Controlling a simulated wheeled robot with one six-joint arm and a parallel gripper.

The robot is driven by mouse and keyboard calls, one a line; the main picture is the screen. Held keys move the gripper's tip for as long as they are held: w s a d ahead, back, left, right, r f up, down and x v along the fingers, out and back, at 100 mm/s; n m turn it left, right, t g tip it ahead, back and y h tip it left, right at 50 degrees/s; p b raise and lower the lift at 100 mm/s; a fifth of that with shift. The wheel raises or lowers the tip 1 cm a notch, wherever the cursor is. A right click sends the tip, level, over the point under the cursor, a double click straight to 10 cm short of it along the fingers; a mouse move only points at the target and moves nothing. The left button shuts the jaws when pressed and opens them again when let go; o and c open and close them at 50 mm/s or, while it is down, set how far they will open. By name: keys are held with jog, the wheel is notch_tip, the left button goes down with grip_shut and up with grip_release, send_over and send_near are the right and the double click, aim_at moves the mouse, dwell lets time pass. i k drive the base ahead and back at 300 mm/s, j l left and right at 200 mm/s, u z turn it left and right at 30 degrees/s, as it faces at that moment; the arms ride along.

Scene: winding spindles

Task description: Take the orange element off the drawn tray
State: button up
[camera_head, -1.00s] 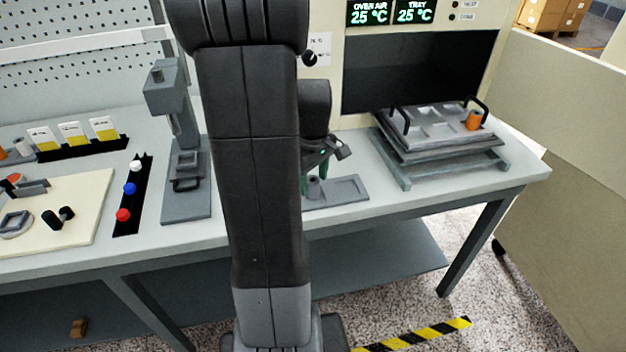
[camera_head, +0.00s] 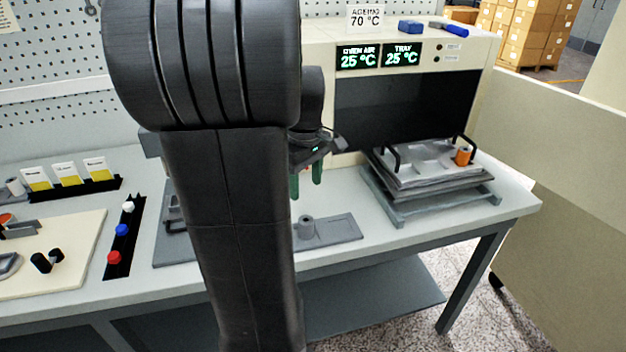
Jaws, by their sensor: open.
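The orange element (camera_head: 463,156) is a small upright cylinder at the right end of the drawn tray (camera_head: 411,181). The tray is a grey metal plate with two black handles, resting on a grey stand in front of the dark oven opening. My gripper (camera_head: 306,187) has green fingers that point down. It is open and empty, to the left of the tray and above a small grey plate. My arm hides part of the bench and some of the gripper.
A grey cylinder (camera_head: 306,227) stands on the grey plate (camera_head: 342,229) below my gripper. The oven (camera_head: 318,92) stands behind the tray. A black strip with white, blue and red knobs (camera_head: 124,236) and a cream board (camera_head: 70,262) lie at left.

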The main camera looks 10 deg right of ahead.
aim_at(464, 154)
jog(key=i+l, duration=0.1)
jog(key=l, duration=0.7)
jog(key=i+l, duration=0.15)
jog(key=l, duration=0.25)
jog(key=l+z, duration=0.1)
jog(key=l, duration=0.3)
jog(key=i, duration=0.05)
